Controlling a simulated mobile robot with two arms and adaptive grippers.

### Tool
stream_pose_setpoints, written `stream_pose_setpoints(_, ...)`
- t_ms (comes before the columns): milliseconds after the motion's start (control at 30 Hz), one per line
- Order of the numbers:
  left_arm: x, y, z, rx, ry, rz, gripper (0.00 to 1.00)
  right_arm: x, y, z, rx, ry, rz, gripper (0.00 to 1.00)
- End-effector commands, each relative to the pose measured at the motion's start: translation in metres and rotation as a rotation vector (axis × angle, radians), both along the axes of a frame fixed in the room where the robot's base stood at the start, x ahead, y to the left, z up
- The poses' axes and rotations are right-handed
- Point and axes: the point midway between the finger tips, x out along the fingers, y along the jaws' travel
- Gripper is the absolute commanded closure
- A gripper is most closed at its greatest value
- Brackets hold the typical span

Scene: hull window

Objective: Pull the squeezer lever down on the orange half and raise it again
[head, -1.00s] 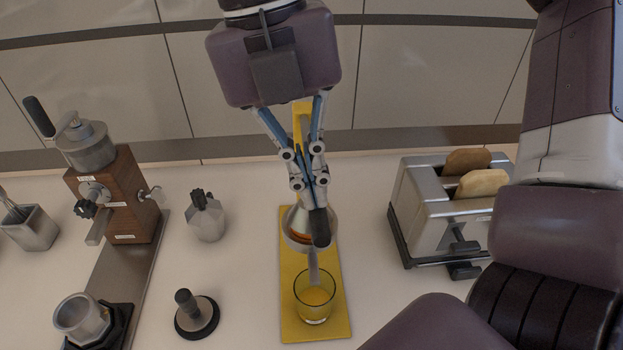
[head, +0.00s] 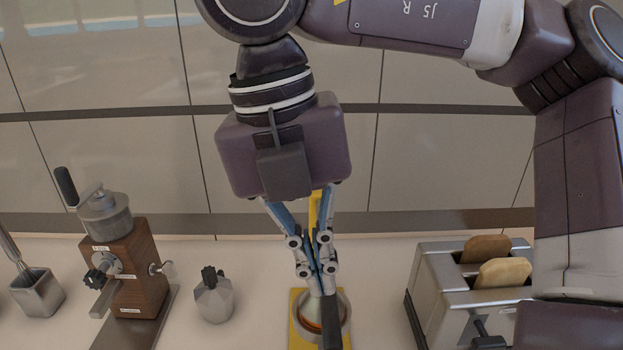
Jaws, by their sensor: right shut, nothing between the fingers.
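The squeezer has a yellow base (head: 295,335), a yellow column (head: 314,212) and a metal press cone (head: 312,304). A thin orange band, probably the orange half (head: 310,325), shows at the cone's lower edge; most of it is hidden. The lever's black handle (head: 331,325) points toward me in front of the cone and runs off the bottom edge. My right gripper (head: 325,284) is shut and empty, pointing down. Its tips are at the handle's upper end in the picture; I cannot tell whether they touch it. My left gripper is not in view.
A toaster (head: 432,300) with two bread slices stands to the right. A small moka pot (head: 213,300) and a wooden grinder (head: 137,270) stand to the left, with a metal utensil cup (head: 38,295) farther left. My right arm covers the right side.

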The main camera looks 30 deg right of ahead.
Motion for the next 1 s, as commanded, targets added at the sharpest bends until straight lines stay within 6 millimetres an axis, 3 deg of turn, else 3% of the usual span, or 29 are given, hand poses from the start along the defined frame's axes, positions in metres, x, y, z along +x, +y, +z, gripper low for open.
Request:
stream_pose_setpoints(33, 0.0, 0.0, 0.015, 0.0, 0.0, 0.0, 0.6, 0.003, 0.004, 0.016, 0.001, 0.001, 0.004, 1.0)
stream_pose_setpoints(133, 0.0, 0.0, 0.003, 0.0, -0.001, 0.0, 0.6, 0.007, 0.008, 0.028, 0.003, -0.003, 0.002, 1.0)
stream_pose_setpoints(300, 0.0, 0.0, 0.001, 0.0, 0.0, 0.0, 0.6, 0.011, 0.013, 0.061, 0.003, -0.002, 0.003, 1.0)
stream_pose_setpoints(400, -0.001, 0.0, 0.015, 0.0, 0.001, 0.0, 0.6, 0.013, 0.015, 0.086, 0.0, -0.004, 0.001, 1.0)
stream_pose_setpoints(500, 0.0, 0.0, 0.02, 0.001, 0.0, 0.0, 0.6, 0.014, 0.018, 0.099, 0.0, -0.003, 0.003, 1.0)
stream_pose_setpoints(1000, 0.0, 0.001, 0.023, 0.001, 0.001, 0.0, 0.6, 0.016, 0.019, 0.108, 0.001, 0.0, 0.003, 1.0)
